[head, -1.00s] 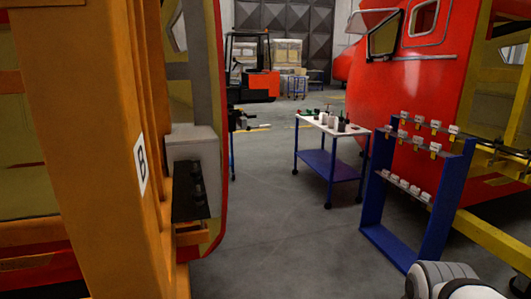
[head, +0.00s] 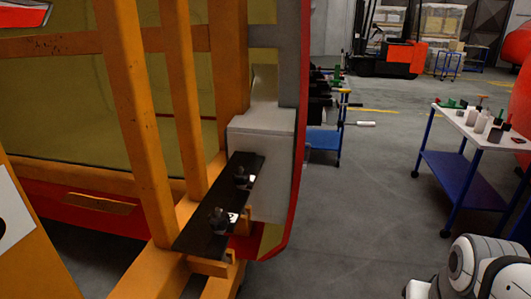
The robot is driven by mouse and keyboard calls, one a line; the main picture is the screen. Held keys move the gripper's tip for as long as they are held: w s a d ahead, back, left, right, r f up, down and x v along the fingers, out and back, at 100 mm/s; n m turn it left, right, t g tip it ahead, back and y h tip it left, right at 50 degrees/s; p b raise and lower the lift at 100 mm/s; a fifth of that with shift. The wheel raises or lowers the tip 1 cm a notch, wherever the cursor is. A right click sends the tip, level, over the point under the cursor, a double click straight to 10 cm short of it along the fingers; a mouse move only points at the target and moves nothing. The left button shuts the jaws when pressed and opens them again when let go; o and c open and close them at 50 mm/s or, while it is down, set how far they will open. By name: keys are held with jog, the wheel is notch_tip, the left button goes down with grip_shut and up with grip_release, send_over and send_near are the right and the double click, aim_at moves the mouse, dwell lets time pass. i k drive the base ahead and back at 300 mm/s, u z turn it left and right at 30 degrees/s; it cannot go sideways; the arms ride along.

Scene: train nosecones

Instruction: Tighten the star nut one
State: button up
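Two dark star-shaped knobs, which look like star nuts, stand on a black plate (head: 190,236) fixed to the orange frame. The farther star nut (head: 241,177) is near the upper end of the plate, and the nearer star nut (head: 219,219) is lower down. A small white label shows beside each. I cannot tell which is star nut one, or how tight either is. Only a white and grey part of my arm shows at the lower right; my gripper is out of view.
A pale grey block (head: 268,160) stands behind the plate. Orange beams (head: 140,120) rise on the left. A blue trolley (head: 465,180) with tools is on the right, and a blue table (head: 323,140) stands beyond the block. Grey floor (head: 350,230) between them is clear.

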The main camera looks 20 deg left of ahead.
aim_at(241, 181)
jog(key=u, duration=0.4)
jog(key=i, duration=0.75)
jog(key=u, duration=0.45)
jog(key=k, duration=0.95)
jog(key=u, duration=0.15)
jog(key=i, duration=0.95)
jog(key=z, duration=0.05)
